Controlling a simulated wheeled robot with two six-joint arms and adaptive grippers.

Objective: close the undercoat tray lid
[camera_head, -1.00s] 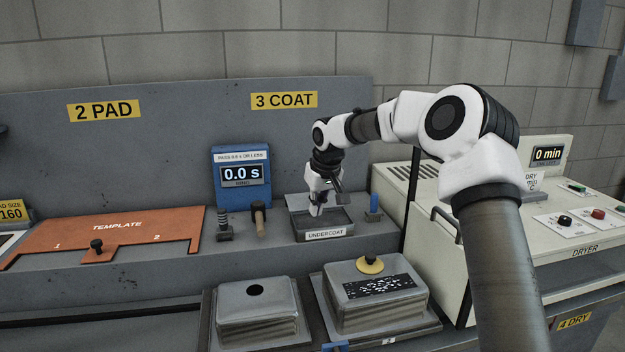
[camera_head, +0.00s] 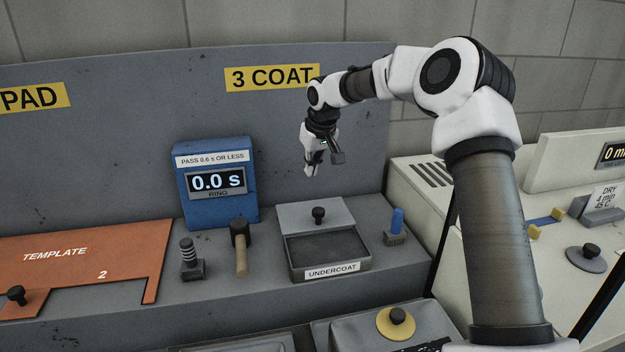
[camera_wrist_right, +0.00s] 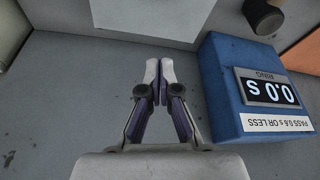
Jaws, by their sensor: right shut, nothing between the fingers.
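The undercoat tray (camera_head: 366,264) is a grey box with a white UNDERCOAT label on its front, standing on the grey bench ledge. Its flat grey lid (camera_head: 290,217) with a black knob (camera_head: 318,215) covers the back part. The front part is uncovered and shows a dark inside. My right gripper (camera_head: 309,173) is above the back of the tray, clear of the lid and knob, pointing down, empty. Its fingertips also show together in the right wrist view (camera_wrist_right: 160,72), with nothing between them. My left gripper is not in view.
A blue timer box (camera_head: 217,212) reading 0.0 s stands left of the tray. A wooden-handled tool (camera_head: 241,250) and a ribbed post (camera_head: 189,258) stand before it. A blue-handled item (camera_head: 397,222) is close on the tray's right. The dryer (camera_head: 425,200) is farther right.

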